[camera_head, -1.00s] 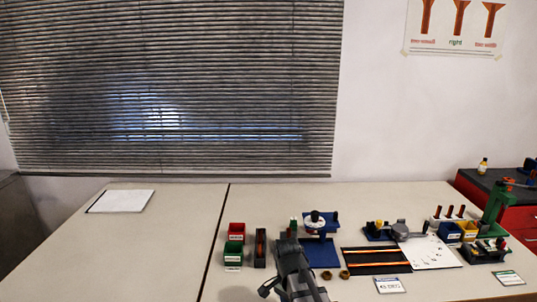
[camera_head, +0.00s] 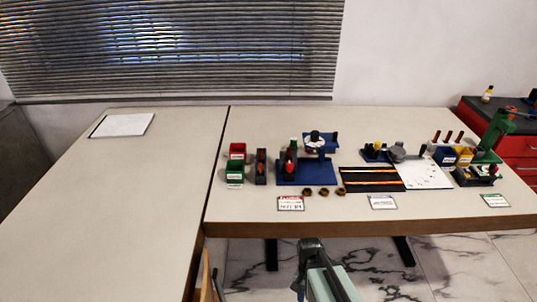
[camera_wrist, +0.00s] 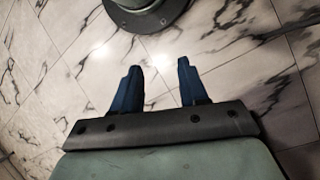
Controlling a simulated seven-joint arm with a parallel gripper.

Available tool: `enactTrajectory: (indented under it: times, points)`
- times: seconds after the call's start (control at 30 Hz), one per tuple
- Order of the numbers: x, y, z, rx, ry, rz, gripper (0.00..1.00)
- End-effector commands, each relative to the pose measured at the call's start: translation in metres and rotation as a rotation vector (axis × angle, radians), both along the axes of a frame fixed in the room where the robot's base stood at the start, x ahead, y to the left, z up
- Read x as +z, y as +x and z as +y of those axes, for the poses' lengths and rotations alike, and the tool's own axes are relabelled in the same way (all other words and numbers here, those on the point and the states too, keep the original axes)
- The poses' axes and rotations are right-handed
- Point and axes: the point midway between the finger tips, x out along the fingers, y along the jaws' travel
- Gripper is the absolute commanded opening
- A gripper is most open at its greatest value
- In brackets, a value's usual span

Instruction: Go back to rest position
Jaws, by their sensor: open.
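My gripper (camera_wrist: 158,88) shows in the wrist view with its two blue fingers apart and nothing between them. It points down at the marbled floor. In the head view my arm shows at the bottom centre, in front of the table's near edge; the fingers cannot be made out there. The work table (camera_head: 290,217) stands beyond the arm, clear of it.
The table bears a blue fixture (camera_head: 310,172), a red bin (camera_head: 237,151), a green bin (camera_head: 234,172), brown rings (camera_head: 323,191), a black mat (camera_head: 372,179) and a white sheet (camera_head: 425,174). A white paper (camera_head: 122,125) lies on the left table. Marbled floor (camera_head: 350,262) lies in front.

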Motion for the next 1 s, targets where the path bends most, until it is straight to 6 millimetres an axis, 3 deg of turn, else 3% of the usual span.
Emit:
enactTrajectory:
  times: [0.2, 0.6, 0.8, 1.0]
  points:
    - [-0.046, -0.039, -0.013, 0.092, 0.056, 0.042, 0.43]
    - [-0.114, -0.117, -0.03, 0.258, 0.173, 0.104, 0.43]
    - [-0.136, -0.15, -0.035, 0.321, 0.221, 0.126, 0.43]
    - [-0.145, -0.164, -0.036, 0.349, 0.243, 0.133, 0.43]
